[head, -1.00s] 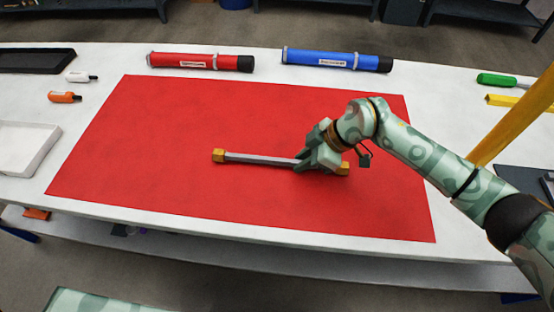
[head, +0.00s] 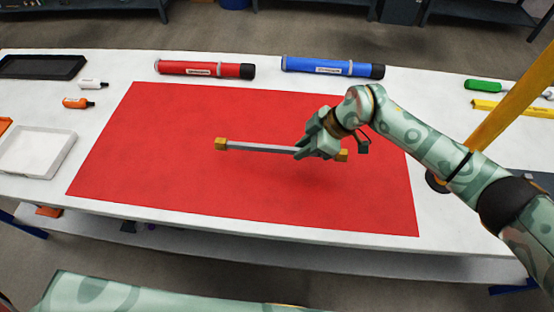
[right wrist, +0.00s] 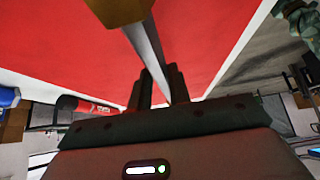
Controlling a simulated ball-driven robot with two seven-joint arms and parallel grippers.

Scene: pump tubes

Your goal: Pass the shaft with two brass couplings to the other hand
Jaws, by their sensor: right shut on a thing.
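The shaft (head: 265,148) is a grey bar with a brass coupling (head: 221,144) on its left end and another brass coupling (head: 342,155) on its right end. It lies roughly level over the red mat, seemingly a little above it. My right gripper (head: 304,150) is shut on the shaft, right of its middle, near the right coupling. In the right wrist view the shaft (right wrist: 146,45) runs between the two dark fingers (right wrist: 160,85), with a coupling at the top edge. My left gripper is out of view; only part of my left arm shows at the bottom left.
The red mat (head: 170,150) covers the middle of the white table and is otherwise bare. A red tube (head: 200,69) and a blue tube (head: 325,66) lie behind it. A white tray (head: 36,150), small bottles and a black tray (head: 40,66) are at left. A yellow post rises at right.

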